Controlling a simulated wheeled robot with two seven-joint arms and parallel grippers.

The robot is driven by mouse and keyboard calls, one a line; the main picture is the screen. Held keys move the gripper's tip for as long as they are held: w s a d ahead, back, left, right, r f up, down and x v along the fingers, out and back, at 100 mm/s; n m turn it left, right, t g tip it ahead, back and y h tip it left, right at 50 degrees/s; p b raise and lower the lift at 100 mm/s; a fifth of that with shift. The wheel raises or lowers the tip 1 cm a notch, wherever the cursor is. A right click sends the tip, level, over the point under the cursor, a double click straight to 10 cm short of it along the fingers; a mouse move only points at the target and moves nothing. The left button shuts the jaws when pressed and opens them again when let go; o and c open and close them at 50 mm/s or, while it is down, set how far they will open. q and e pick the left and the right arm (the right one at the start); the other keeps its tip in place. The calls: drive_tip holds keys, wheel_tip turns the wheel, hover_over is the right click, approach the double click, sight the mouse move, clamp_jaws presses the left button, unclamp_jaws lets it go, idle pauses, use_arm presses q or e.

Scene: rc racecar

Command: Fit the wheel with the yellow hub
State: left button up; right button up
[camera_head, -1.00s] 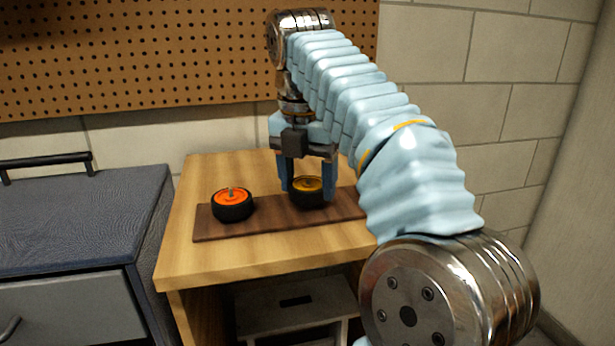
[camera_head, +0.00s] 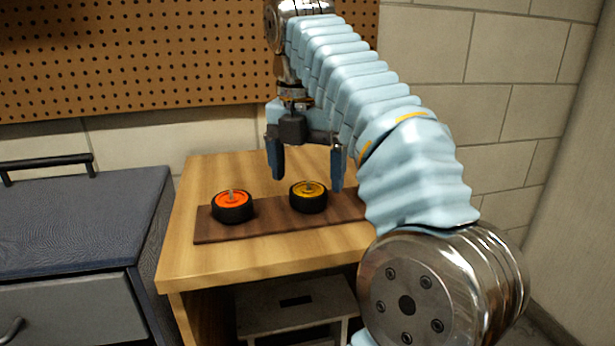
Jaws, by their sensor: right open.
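The wheel with the yellow hub (camera_head: 309,198) is a black tyre lying flat, hub up, on the dark brown board. A thin post shows at the middle of its hub. My right gripper (camera_head: 306,178) is above it and open, pointing down, with its two blue fingers apart on either side and higher than the wheel. Nothing is held in it. A second wheel with an orange hub (camera_head: 232,207) lies to the left on the same board, also with a post at its middle. My left gripper is out of view.
The brown board (camera_head: 270,222) lies on a wooden table (camera_head: 200,262). A dark blue cabinet (camera_head: 70,215) with a handle stands on the left. A pegboard (camera_head: 140,55) hangs on the wall behind. A grey stool (camera_head: 295,300) stands under the table.

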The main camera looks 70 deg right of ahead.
sight(306, 192)
drive_tip(key=r+p, duration=0.1)
drive_tip(key=r, duration=0.2)
drive_tip(key=r+p, duration=0.1)
drive_tip(key=shift+a+r+p, duration=0.25)
drive_tip(key=shift+p, duration=0.05)
